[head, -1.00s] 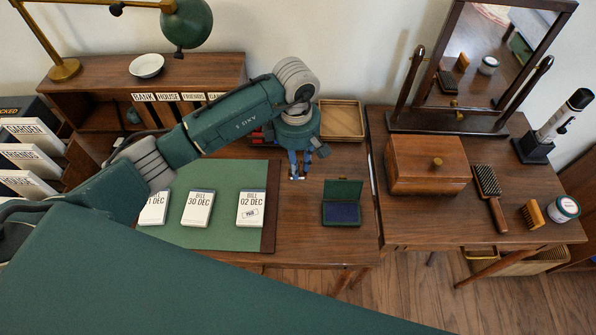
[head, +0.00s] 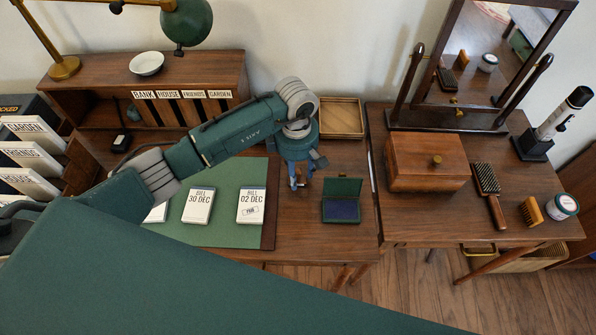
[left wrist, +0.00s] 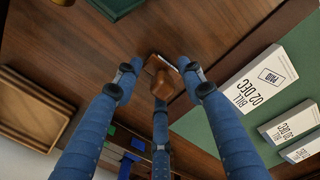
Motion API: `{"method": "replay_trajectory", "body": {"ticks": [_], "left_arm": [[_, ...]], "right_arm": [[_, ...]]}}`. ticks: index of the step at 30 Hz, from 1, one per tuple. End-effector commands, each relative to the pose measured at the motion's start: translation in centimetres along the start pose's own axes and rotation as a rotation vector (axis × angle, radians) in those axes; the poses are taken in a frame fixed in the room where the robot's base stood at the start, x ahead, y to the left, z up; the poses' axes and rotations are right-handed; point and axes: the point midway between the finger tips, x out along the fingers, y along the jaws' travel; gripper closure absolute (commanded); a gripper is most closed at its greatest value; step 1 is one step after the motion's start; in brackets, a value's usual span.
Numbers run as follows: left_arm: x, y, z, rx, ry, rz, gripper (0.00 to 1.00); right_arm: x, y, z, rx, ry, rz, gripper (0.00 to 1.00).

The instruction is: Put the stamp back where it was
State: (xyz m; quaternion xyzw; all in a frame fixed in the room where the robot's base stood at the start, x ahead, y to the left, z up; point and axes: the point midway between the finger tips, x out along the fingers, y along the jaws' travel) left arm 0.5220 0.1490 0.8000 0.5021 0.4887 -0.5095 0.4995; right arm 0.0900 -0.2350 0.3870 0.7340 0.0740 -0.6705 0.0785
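The stamp (left wrist: 161,84), with a brown wooden knob and base, is between the blue fingers of my left gripper (left wrist: 160,76) in the left wrist view. I see gaps between the knob and the side fingers, so the gripper looks open around it. In the head view the left gripper (head: 299,184) points down low over the brown desk, between the green mat and the ink pad, and largely hides the stamp. The open green ink pad (head: 341,209) lies to its right. The 02 DEC bill (head: 251,205) bears a PAID mark. My right gripper is not in view.
The green mat (head: 205,232) holds several bills. A wooden tray (head: 342,118) stands behind the gripper, a labelled sorter (head: 190,75) at the back left. A wooden box (head: 425,163), a brush and a mirror stand on the right table. Desk around the ink pad is clear.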

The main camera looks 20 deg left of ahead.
Motion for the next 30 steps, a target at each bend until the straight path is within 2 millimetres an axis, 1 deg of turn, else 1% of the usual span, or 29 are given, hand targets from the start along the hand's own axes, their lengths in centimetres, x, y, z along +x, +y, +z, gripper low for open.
{"method": "replay_trajectory", "body": {"ticks": [5, 8, 10, 14, 21, 24, 27, 30], "left_arm": [[-0.1, 0.0, 0.0, 0.0, 0.0, 0.0, 0.6], [-0.5, 0.0, 0.0, 0.0, 0.0, -0.001, 0.6], [-1.0, 0.1, 0.0, 0.001, 0.0, 0.002, 0.6], [-3.4, 0.2, -0.1, 0.002, 0.0, 0.006, 0.6], [-8.6, 0.2, 0.0, 0.002, 0.0, 0.005, 0.6], [-10.3, 0.1, -0.1, 0.001, 0.001, 0.004, 0.6], [-11.5, 0.1, 0.0, 0.0, 0.001, 0.002, 0.6], [-12.1, 0.0, 0.0, -0.001, 0.0, 0.0, 0.6]], "right_arm": [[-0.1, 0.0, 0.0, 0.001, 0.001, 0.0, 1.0], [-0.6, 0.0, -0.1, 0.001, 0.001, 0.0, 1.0], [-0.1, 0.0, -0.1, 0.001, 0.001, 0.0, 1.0], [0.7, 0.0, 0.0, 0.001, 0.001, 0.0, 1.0], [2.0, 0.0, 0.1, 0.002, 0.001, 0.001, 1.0], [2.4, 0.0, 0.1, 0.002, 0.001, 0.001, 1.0], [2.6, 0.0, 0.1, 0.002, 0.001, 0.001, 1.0], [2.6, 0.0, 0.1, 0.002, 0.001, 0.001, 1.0]]}}
